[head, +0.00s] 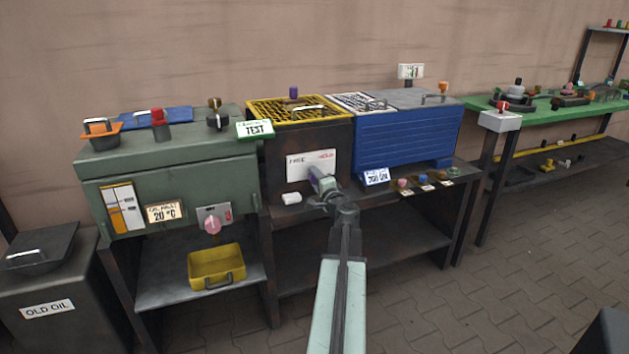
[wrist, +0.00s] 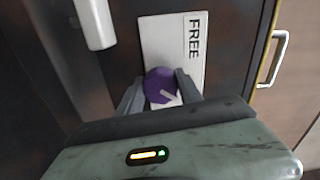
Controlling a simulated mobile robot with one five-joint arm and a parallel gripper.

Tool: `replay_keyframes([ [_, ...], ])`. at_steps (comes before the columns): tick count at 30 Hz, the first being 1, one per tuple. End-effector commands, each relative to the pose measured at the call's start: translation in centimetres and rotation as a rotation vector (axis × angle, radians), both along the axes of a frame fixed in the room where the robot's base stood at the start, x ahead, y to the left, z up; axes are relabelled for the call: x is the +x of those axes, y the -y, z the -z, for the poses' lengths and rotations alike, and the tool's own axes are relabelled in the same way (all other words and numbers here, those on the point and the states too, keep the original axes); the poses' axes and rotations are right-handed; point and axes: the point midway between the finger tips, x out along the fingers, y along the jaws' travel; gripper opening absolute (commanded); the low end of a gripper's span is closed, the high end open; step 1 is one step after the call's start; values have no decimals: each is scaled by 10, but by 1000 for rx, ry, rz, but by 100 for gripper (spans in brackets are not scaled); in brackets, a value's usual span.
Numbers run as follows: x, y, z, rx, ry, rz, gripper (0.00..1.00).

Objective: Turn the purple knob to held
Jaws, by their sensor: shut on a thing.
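The purple knob (wrist: 161,86) sits on a white plate (wrist: 152,45) in the wrist view, with a pale pointer mark on its lower right part. The plate reads "FREE" in black. In the head view the plate (head: 297,168) also carries red lettering at its right end, likely "HELD". My gripper (wrist: 160,92) is shut on the knob, one finger on either side of it. In the head view my gripper (head: 318,181) reaches up to the plate and hides most of the knob. The red lettering is not visible in the wrist view.
A blue chest (head: 405,140) with a label stands to the right. A yellow tray (head: 216,267) sits on the lower left shelf.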

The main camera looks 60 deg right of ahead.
Motion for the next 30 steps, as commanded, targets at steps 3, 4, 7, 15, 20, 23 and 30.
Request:
replay_keyframes([
  [3, 2, -3, 0, 26, 18, -8, 2],
  [4, 2, -3, 0, 32, 22, -8, 2],
  [7, 2, -4, 1, 44, 31, -9, 2],
  [15, 1, -4, 1, 53, 36, -9, 2],
  [20, 1, -4, 1, 52, 36, -9, 2],
  [23, 1, -4, 1, 52, 36, -8, 62],
  [30, 0, -2, 1, 52, 36, -5, 64],
])
